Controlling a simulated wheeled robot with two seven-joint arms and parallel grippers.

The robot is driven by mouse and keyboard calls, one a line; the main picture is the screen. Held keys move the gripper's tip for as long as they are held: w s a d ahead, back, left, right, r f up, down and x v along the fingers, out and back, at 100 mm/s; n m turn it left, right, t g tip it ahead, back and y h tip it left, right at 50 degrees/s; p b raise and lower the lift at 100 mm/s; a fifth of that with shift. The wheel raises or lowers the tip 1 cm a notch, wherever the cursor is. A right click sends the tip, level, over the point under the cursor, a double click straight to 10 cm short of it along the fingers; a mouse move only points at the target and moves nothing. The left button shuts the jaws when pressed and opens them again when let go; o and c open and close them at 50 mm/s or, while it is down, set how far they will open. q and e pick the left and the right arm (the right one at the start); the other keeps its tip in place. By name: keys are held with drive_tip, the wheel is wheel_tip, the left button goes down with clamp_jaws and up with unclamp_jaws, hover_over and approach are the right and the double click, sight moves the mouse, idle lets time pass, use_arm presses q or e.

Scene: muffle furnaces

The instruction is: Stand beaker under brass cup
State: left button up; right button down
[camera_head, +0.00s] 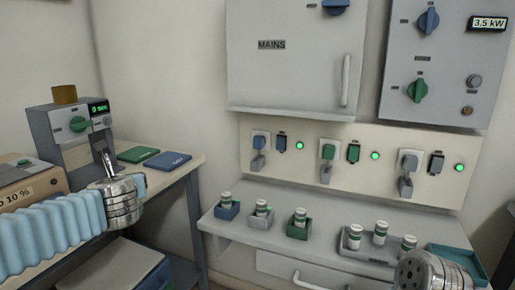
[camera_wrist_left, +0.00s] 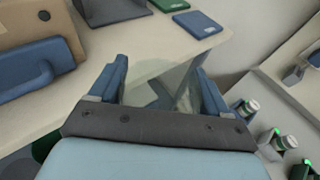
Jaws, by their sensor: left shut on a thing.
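The brass cup (camera_head: 64,94) sits on top of a grey instrument (camera_head: 80,130) with a green knob and a small green-lit display, on the left bench. My left gripper (camera_wrist_left: 158,82) is shut on a clear glass beaker (camera_wrist_left: 160,68), faintly visible between its fingers above the bench edge. In the head view the left wrist is in front of the instrument, and the beaker cannot be made out. The gripper is apart from the instrument base (camera_wrist_left: 110,8). My right gripper is not in view; only a silver part of my right arm shows at the lower right.
A green pad (camera_head: 138,154) and a blue pad (camera_head: 167,160) lie on the bench right of the instrument. A cardboard box (camera_head: 35,188) is at left. The right-hand bench (camera_head: 300,208) holds several small jars in trays below the wall switches.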

use_arm(q)
drive_tip(key=w+d+f+m+h, duration=0.1)
drive_tip(key=d+f+h, duration=0.1)
drive_tip(key=f, duration=0.6)
drive_tip(key=w+d+f+m+t+h, duration=0.1)
drive_tip(key=d+f+m+h, duration=0.1)
drive_tip(key=d+f, duration=0.3)
drive_tip(key=w+d+f+m+h, duration=0.1)
drive_tip(key=d+f+m+h, duration=0.1)
drive_tip(key=f, duration=1)
drive_tip(key=shift+d, duration=0.8)
